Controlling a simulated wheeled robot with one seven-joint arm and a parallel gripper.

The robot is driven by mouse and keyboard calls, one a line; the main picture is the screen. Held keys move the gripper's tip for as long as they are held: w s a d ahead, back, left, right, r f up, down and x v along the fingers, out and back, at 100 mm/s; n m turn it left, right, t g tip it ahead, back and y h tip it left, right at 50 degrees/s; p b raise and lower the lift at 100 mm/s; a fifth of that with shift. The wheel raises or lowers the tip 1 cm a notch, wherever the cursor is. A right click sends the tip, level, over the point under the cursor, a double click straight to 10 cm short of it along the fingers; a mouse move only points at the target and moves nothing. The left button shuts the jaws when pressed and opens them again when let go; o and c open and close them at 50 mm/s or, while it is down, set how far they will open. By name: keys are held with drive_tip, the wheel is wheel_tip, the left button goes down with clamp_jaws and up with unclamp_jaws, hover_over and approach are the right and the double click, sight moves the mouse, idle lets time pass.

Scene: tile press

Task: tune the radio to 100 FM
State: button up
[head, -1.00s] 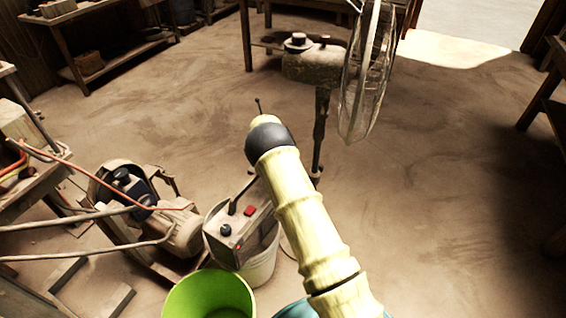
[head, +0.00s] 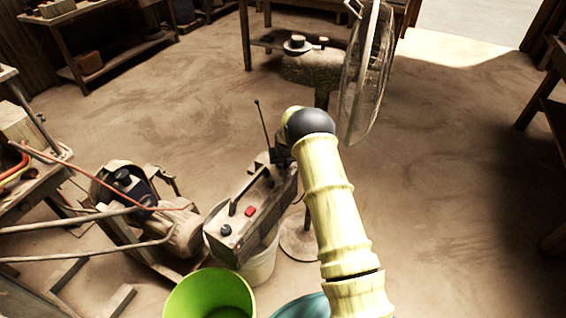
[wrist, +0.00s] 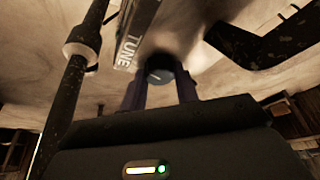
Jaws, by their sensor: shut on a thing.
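The radio (head: 262,209) is a worn grey box with a carry handle, a red button and a dark knob on top, and a thin raised antenna. It rests on a pale bucket. My gripper (head: 281,158) is at the radio's far end, partly hidden by my wrist. In the wrist view, the lettering TUNE shows on the radio's edge (wrist: 130,38). Beside it, the two dark fingers of my gripper (wrist: 160,88) are shut on a round dark tuning knob (wrist: 160,74) with a light mark. The frequency display cannot be seen.
A pale bucket (head: 262,268) stands under the radio, with a green bucket (head: 178,300) in front. A motor-driven machine (head: 165,220) is at the left. A large caged fan (head: 366,75) on a stand rises behind my arm. Open floor lies at the right.

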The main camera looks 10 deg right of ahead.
drive_tip(key=shift+n+y, duration=0.3)
drive_tip(key=shift+n, duration=0.6)
drive_tip(key=o, duration=1)
drive_tip(key=shift+r, duration=0.1)
drive_tip(key=p+v, duration=0.2)
drive_tip(key=v, duration=1.5)
drive_tip(key=shift+r, duration=0.15)
